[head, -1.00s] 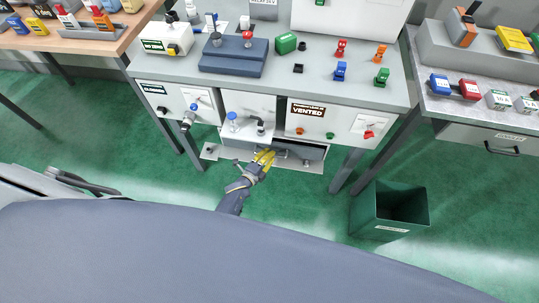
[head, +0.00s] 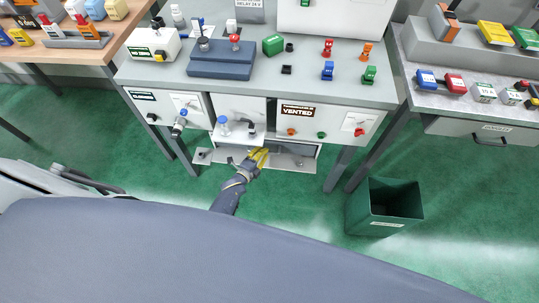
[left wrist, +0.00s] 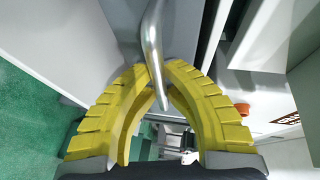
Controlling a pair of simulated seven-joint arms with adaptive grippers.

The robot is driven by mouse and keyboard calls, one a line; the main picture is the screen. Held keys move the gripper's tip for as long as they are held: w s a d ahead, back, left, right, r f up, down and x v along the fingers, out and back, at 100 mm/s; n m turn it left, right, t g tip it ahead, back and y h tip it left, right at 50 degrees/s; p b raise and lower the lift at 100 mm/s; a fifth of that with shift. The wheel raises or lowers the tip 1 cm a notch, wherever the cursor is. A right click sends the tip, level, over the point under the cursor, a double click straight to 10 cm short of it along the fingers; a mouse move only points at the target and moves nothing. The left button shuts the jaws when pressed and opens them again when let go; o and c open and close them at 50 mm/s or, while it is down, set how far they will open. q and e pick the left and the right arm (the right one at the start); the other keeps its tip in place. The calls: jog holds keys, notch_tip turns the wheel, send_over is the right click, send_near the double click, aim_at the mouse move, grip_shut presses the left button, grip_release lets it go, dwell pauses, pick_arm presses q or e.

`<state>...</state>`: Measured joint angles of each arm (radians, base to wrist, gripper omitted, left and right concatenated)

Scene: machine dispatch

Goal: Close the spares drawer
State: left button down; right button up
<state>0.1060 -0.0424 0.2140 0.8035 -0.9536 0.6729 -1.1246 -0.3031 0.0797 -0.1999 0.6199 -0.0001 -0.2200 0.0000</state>
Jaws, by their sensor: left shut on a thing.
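My left gripper (head: 259,156) is at the low opening (head: 298,150) under the middle bench. In the left wrist view, its yellow fingers (left wrist: 163,78) close around a bent metal handle (left wrist: 152,45) beside a grey panel (left wrist: 186,22). What the handle belongs to is largely hidden by the gripper in the head view. A flat grey plate (head: 292,163) lies along the bottom of the opening. A drawer front (head: 465,129) with a black handle and a small, hard-to-read label sits under the right table. My right gripper is not in view.
The middle bench (head: 380,95) carries a blue-grey block, coloured clips and small boxes. Its front has knobs, a valve and a "VENTED" sign (head: 302,112). A green bin (head: 385,207) stands on the floor at right. The green floor between is clear.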

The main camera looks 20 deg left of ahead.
pick_arm(q)
jog(key=shift+w, duration=0.1)
jog(key=c, duration=1.5)
grip_release()
jog(key=shift+a, duration=0.1)
jog(key=shift+o, duration=0.2)
jog(key=v, duration=1.2)
